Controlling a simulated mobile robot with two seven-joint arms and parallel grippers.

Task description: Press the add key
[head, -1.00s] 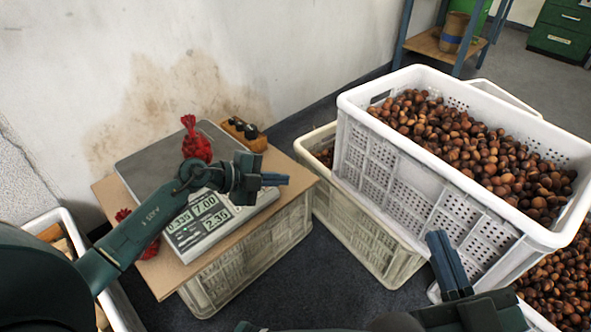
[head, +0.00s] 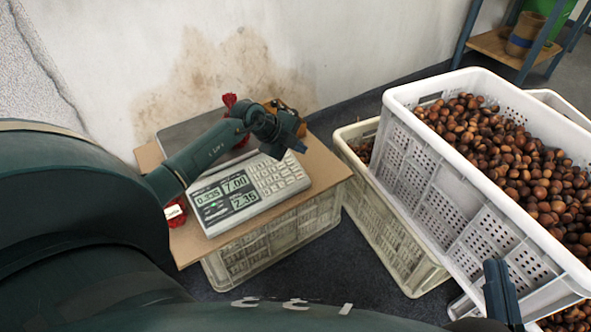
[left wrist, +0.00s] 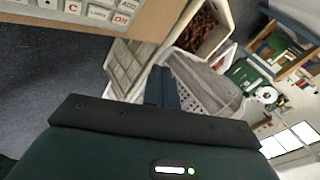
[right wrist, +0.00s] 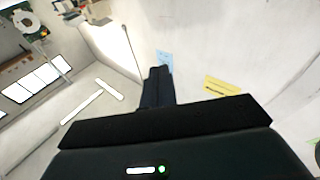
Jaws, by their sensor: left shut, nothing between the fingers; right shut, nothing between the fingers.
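The scale (head: 214,232) sits on a board on a crate, its lit displays reading 0.335, 7.00 and 2.35. Its keypad (head: 278,178) is right of the displays. In the left wrist view the add key (left wrist: 100,13), marked ADD, shows at the top left beside a red ON key (left wrist: 122,19). My left gripper (head: 299,146) is shut and empty, above the keypad's far right corner and apart from the keys. It also shows in the left wrist view (left wrist: 162,88). My right gripper (head: 497,285) is shut and empty, in front of the white chestnut crate.
A red net bag (head: 230,100) is on the scale's pan, partly hidden by my left arm. Another red bag (head: 174,211) lies left of the scale. A wall is behind the scale.

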